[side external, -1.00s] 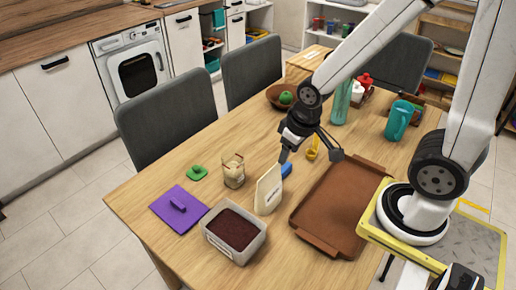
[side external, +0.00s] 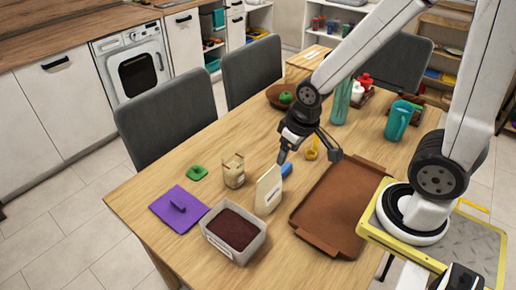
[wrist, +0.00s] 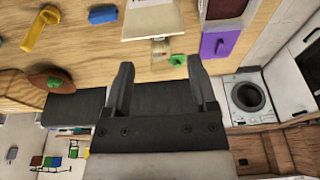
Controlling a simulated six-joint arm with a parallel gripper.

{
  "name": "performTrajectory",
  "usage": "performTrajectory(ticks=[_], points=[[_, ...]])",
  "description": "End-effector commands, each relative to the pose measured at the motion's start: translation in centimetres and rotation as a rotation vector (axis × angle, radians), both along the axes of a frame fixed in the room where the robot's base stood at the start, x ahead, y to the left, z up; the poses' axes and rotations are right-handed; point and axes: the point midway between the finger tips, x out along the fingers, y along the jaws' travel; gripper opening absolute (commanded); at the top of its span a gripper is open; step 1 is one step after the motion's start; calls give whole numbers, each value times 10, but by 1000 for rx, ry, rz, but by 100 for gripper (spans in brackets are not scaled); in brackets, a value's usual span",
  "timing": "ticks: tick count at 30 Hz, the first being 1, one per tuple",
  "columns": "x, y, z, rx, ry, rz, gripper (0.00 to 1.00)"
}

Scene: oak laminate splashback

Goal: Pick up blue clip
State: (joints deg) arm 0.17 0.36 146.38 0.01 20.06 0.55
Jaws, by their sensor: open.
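The blue clip (side external: 287,169) lies on the wooden table just behind the upright cream bag, which hides part of it in the side view. It also shows whole near the top edge of the wrist view (wrist: 103,14). My gripper (side external: 309,156) is open and empty above the table, pointing down, with one fingertip seen just above the clip. In the wrist view its two fingers (wrist: 160,68) stand apart, with the clip outside the gap, up and to the left.
The cream bag (side external: 268,190) stands close to the clip. A brown tray (side external: 335,205), yellow scoop (side external: 312,149), small open bag (side external: 233,171), green clip (side external: 197,173), purple lid (side external: 179,209) and soil-filled tub (side external: 233,231) surround it. Bare table lies behind the small bag.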

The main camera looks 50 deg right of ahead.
Motion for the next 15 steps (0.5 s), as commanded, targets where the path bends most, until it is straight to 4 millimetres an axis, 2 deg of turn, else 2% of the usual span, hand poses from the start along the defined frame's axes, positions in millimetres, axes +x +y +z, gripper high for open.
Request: performTrajectory(ticks=[8, 15], points=[[20, -15, -12, 30, 30, -183, 74], [51, -46, -38, 77, 74, -505, 74]])
